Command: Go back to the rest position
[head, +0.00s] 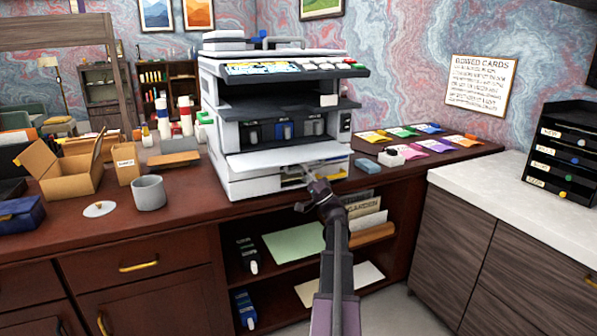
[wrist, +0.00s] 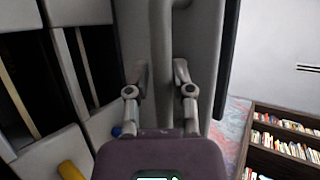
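My gripper (head: 304,188) is in front of the lower part of the large white and grey printer (head: 262,186), just above the desk's front edge. In the wrist view my gripper (wrist: 160,72) has its two fingers spread apart. A grey bar (wrist: 160,40) of the printer runs between the fingertips. I see small gaps beside the bar, but cannot tell whether a finger touches it. My gripper holds nothing that I can make out. My arm reaches up from the bottom of the head view.
On the dark wooden desk (head: 225,207) stand a grey mug (head: 149,193), an open cardboard box (head: 62,172) and a blue block (head: 368,165). Colored packets (head: 433,145) lie to the right. Open shelves with papers (head: 295,243) are below. The white counter (head: 500,190) has free room.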

